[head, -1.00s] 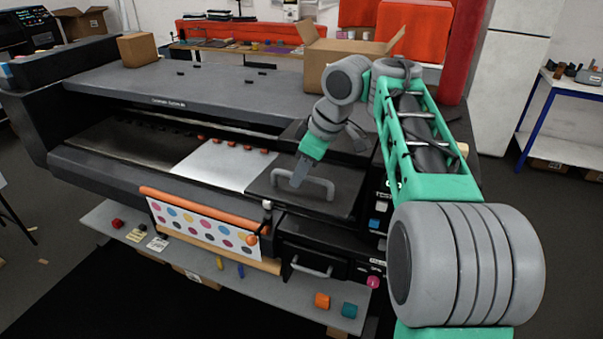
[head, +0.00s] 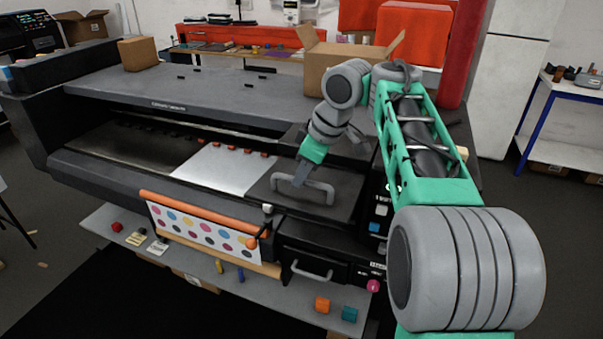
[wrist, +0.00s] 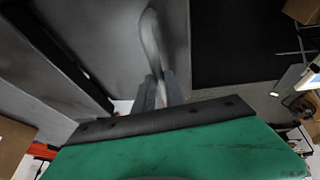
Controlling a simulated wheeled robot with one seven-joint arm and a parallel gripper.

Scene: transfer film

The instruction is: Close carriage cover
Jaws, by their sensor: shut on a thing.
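The carriage cover (head: 285,206) is a dark flat panel at the right end of the large printer, lying about flat with a grey bar handle (head: 318,190) on top. My gripper (head: 298,180) is at the left part of this handle and shut on it. In the wrist view the handle (wrist: 152,40) runs up from between my fingers (wrist: 160,92), against the dark cover. The exact contact between the fingers and the bar is small and partly hidden by the gripper body.
A white sheet (head: 222,168) lies on the printer bed left of the cover. A drawer with a handle (head: 312,270) is below. A cardboard box (head: 345,62) stands behind my arm. Orange (head: 322,304) and teal (head: 349,313) pieces lie on the lower shelf.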

